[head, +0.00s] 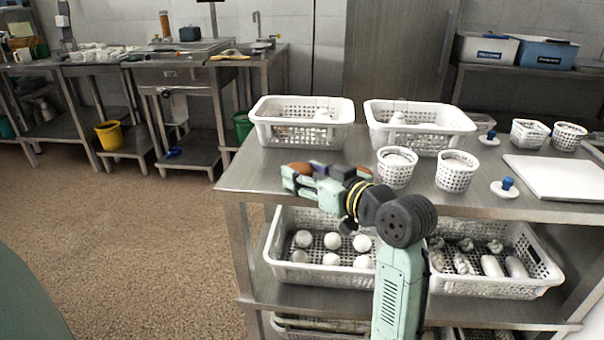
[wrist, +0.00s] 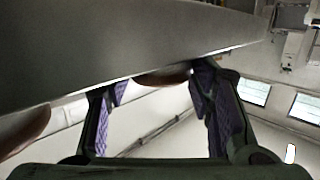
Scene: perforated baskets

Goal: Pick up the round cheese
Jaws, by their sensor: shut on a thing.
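My gripper (head: 303,178) is low over the left part of the steel table's top, its fingers pointing left. A reddish-brown rounded thing (head: 300,167) shows between the fingers, and my gripper is shut on it. In the wrist view, the same thing (wrist: 160,77) shows only as a narrow curved edge between the purple finger pads (wrist: 165,100), beside the grey tabletop. Its full shape is hidden, so I cannot tell for sure that it is the round cheese. A second brown thing (head: 342,173) lies behind my wrist, and it shows at the left in the wrist view (wrist: 25,130).
Two white perforated baskets (head: 262,128) (head: 372,125) stand behind my gripper on the steel table (head: 255,180). Small round baskets (head: 396,178) (head: 455,180) and a white board (head: 560,172) are to the right. A basket with white balls (head: 290,275) sits on the shelf below.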

